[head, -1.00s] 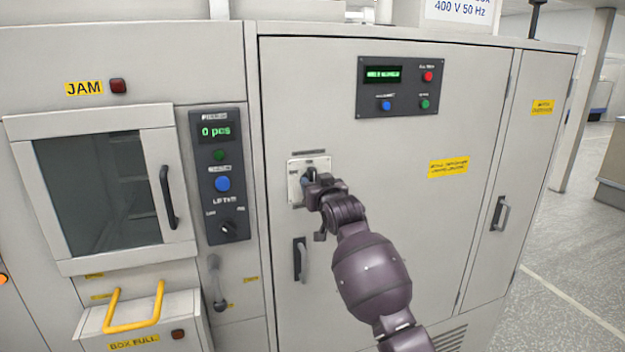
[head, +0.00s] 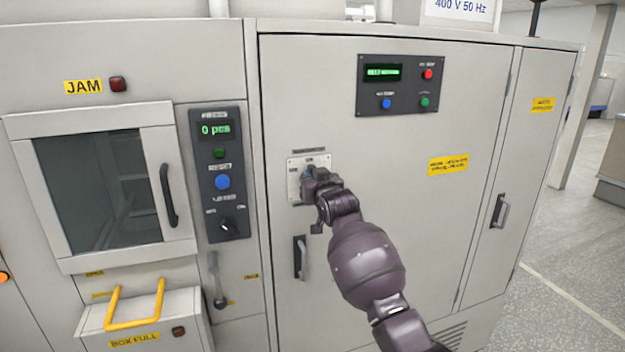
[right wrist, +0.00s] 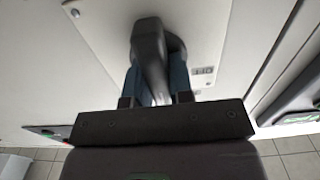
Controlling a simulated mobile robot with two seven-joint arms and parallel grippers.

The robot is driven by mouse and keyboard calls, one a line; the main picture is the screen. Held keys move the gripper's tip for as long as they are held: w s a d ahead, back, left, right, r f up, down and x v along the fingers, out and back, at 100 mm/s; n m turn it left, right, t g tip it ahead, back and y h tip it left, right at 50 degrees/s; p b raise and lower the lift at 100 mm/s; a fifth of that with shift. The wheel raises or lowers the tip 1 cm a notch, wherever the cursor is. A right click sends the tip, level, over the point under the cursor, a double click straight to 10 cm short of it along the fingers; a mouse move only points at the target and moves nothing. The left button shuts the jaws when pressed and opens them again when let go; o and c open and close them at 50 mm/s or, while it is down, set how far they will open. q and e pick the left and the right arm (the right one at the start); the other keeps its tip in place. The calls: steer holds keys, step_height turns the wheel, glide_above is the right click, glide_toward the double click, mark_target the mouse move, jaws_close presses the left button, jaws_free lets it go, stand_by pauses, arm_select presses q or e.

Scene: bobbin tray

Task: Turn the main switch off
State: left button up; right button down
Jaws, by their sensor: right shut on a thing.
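The main switch plate (head: 294,184) is a pale square on the large grey cabinet door, left of its middle. My right gripper (head: 308,178) is at the plate and covers most of the switch in the head view. In the right wrist view the dark switch handle (right wrist: 149,50) stands out from the plate, between the fingers of my right gripper (right wrist: 156,85), which is shut on it. The handle's exact position against the plate's markings is hard to read. My left gripper is not in view.
A door handle (head: 300,258) sits just below the switch plate. A control panel (head: 398,86) with buttons and a green display is above right. A dark panel (head: 219,175) with a knob is to the left. Free floor (head: 560,240) lies at the right.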

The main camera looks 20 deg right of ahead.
steer(key=shift+n, duration=0.3)
steer(key=n, duration=0.3)
steer(key=shift+a+n, duration=0.1)
steer(key=shift+n, duration=0.3)
steer(key=n, duration=0.4)
steer(key=shift+a+f, duration=0.1)
steer(key=shift+a, duration=0.05)
steer(key=n, duration=0.5)
steer(key=shift+a+f, duration=0.1)
steer(key=shift+f+n, duration=0.2)
steer(key=shift+n, duration=2.1)
steer(key=c, duration=1)
jaws_free()
steer(key=shift+s, duration=0.1)
